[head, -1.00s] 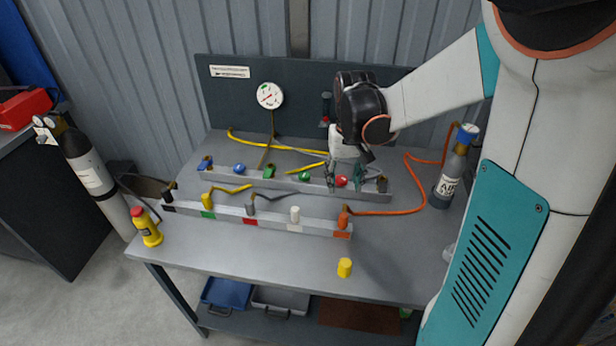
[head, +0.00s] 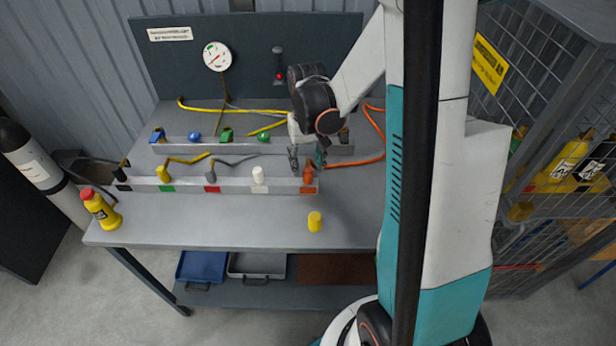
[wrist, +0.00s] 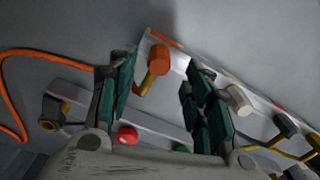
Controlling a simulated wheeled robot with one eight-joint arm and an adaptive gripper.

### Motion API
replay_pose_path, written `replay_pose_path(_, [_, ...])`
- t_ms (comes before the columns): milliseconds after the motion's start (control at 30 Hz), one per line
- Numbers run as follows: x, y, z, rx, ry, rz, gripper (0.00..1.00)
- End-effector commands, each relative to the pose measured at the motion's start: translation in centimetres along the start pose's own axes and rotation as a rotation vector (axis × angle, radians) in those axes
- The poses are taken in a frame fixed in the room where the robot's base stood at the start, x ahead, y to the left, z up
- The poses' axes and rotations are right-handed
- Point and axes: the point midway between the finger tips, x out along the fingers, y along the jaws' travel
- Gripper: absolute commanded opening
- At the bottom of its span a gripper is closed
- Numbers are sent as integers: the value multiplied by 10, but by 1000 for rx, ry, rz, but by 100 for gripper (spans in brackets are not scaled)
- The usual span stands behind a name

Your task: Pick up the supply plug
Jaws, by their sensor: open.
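An orange plug (head: 308,172), seemingly the supply plug, stands at the right end of the front rail (head: 240,188), behind an orange label. In the wrist view the orange plug (wrist: 158,60) shows an orange head and a brass-coloured stem, between the lines of my two fingers. My gripper (head: 306,159) is open and empty, just above and behind the plug; contact cannot be told. In the wrist view my open gripper (wrist: 162,82) has green-padded fingers on either side of it. An orange hose (wrist: 14,95) curves at the left of the wrist view.
White (head: 259,175), grey (head: 211,172) and yellow (head: 163,174) plugs stand along the same rail. The rear rail (head: 180,147) holds several coloured knobs. A loose yellow cylinder (head: 314,222) stands on the front bench, with a yellow bottle (head: 100,210) at its left.

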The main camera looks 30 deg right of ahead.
Motion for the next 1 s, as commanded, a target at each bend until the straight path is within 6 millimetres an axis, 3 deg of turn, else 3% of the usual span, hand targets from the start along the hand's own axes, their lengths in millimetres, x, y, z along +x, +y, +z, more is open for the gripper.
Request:
replay_pose_path(200, [34,2,2,0,0,0,46])
replay_pose_path(467, [37,2,2,0,0,0,46])
replay_pose_path(667, [37,2,2,0,0,0,3])
replay_pose_path(1000, [36,2,2,0,0,0,0])
